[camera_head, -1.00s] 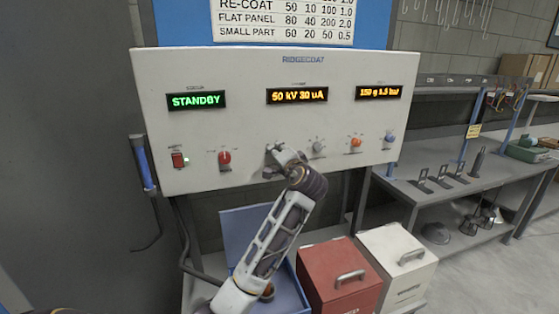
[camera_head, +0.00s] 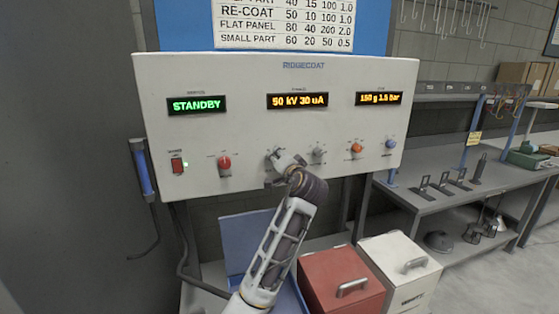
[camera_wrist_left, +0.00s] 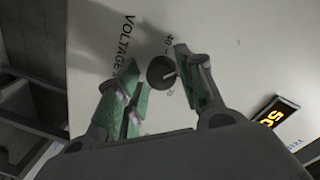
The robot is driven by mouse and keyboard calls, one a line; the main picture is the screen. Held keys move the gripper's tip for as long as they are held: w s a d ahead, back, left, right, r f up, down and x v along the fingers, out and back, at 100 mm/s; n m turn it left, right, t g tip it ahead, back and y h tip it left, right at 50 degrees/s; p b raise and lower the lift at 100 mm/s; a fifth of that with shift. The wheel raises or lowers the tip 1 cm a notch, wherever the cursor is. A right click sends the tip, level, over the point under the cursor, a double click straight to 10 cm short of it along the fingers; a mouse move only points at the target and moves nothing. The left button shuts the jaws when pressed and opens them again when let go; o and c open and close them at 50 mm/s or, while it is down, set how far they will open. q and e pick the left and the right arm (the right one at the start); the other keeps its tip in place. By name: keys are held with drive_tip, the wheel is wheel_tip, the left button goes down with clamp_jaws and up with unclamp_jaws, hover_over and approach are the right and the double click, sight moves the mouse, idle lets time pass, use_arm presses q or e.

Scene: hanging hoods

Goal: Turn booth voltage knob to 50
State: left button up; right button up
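The white booth control panel (camera_head: 260,120) faces me, and its middle display (camera_head: 297,100) reads 50 kV 30 uA. The voltage knob (camera_wrist_left: 160,73) is round and dark with a light pointer line, beside the printed word VOLTAGE and the number 40 in the left wrist view. My left gripper (camera_head: 277,163) is at the panel, below the middle display, and hides the knob in the head view. In the left wrist view its fingers (camera_wrist_left: 157,68) are spread on either side of the knob, with a gap visible on the left side. My right gripper is out of view.
Other controls flank my gripper: a red knob (camera_head: 224,163), a grey knob (camera_head: 318,152), an orange knob (camera_head: 356,148) and a blue knob (camera_head: 390,145). The left display (camera_head: 197,105) reads STANDBY. A red box (camera_head: 335,275) and a white box (camera_head: 395,265) stand below.

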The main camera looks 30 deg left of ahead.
use_arm(q)
drive_tip(key=shift+o, duration=0.8)
drive_tip(key=shift+r, duration=0.1)
drive_tip(key=f+v, duration=0.1)
drive_tip(key=v, duration=1.1)
drive_tip(key=shift+r, duration=0.35)
